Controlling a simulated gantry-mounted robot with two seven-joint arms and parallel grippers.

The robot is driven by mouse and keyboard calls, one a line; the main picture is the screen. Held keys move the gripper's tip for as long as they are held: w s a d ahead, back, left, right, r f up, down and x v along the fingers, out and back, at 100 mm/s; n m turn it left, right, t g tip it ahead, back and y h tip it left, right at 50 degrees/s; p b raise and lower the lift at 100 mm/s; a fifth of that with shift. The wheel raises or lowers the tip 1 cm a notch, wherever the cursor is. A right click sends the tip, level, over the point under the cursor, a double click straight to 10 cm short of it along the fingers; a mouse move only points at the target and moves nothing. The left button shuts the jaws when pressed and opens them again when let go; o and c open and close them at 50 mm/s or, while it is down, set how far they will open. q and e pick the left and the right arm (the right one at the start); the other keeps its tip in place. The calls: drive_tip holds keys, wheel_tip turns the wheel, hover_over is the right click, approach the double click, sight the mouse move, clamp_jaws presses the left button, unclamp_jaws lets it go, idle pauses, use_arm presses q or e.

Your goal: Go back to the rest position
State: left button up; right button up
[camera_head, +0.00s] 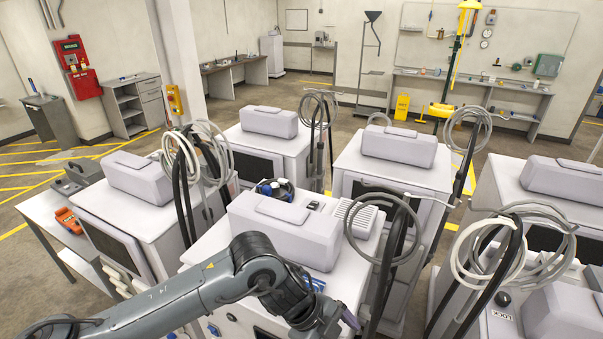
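My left arm reaches in from the lower left, across the front of the nearest white dialysis machine (270,232). My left gripper (350,320) is at the bottom edge of the picture, low at that machine's right front corner, close to its dark hose. Only a small part of the gripper shows, and I cannot tell whether it is open, shut or touching anything. My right arm and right gripper are not in view.
More dialysis machines with coiled hoses (372,228) on poles crowd close on both sides and behind. Open floor (50,160) lies beyond at far left.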

use_arm(q)
drive_tip(key=s+d+r+n+t+h+p, duration=0.35)
drive_tip(key=s+d+t+h, duration=0.2)
drive_tip(key=d, duration=0.45)
drive_tip(key=a+f+n+t+y+p, duration=0.1)
drive_tip(key=a+f+n+t+y, duration=0.2)
drive_tip(key=a+n, duration=0.6)
drive_tip(key=a+f+n+t+y+p, duration=0.2)
drive_tip(key=a+n+y, duration=0.35)
drive_tip(key=a, duration=0.75)
drive_tip(key=s+a+f+n+g+y, duration=0.1)
drive_tip(key=s+a+f+n+g, duration=0.1)
drive_tip(key=s+a, duration=0.5)
drive_tip(key=s+a+f+n+g+y, duration=0.2)
drive_tip(key=s+a+f+n+g, duration=0.1)
drive_tip(key=s+a, duration=0.5)
drive_tip(key=shift+s+a+f+n+p, duration=0.25)
drive_tip(key=shift+a+f+n+p, duration=0.3)
drive_tip(key=shift+a, duration=0.4)
